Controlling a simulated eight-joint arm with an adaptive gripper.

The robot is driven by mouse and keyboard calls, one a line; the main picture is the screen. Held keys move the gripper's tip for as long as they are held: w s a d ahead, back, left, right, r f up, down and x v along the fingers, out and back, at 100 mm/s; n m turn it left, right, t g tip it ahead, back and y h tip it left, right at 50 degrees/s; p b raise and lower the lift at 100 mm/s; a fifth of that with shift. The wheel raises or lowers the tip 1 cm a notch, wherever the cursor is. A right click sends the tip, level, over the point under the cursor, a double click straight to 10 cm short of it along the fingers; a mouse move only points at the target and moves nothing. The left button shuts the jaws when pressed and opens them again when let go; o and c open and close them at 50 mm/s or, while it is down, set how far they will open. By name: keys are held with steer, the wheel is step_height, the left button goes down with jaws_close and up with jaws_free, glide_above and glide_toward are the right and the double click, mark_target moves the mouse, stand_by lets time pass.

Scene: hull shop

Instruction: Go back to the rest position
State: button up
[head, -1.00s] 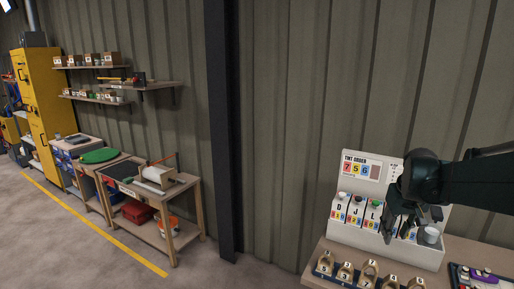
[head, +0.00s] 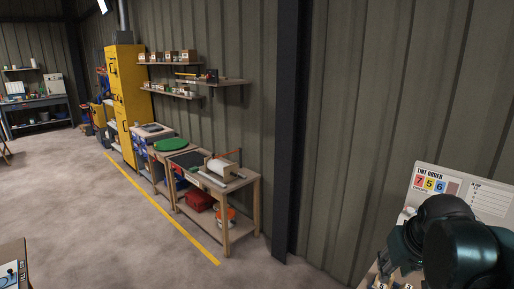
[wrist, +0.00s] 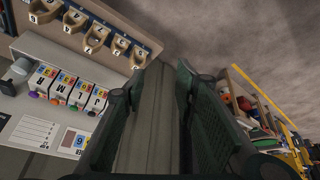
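My gripper (wrist: 169,66) shows in the wrist view with its two dark fingers apart and nothing between them. Only wall panel shows in the gap. The white tint order board (head: 467,190) stands partly behind the arm there. In the wrist view the white rack (wrist: 30,48) holds several lettered boxes (wrist: 70,90) with coloured caps, left of the fingers and apart from them.
Numbered wooden holders (wrist: 100,36) stand in a row on the bench in the wrist view. A wooden workbench (head: 222,190) and a yellow cabinet (head: 128,100) stand along the wall in the head view. A dark post (head: 286,130) rises beside them. The floor (head: 90,220) is largely clear.

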steer(key=s+a+f+t, duration=0.1)
steer(key=s+a, duration=0.3)
steer(key=a, duration=0.3)
steer(key=s+a+f+n+t+y, duration=0.1)
steer(key=s+a+f, duration=0.1)
steer(key=a, duration=0.5)
steer(key=shift+s+a+f+n+y, duration=0.15)
steer(key=shift+s+a+n+y, duration=0.15)
steer(key=shift+s, duration=0.6)
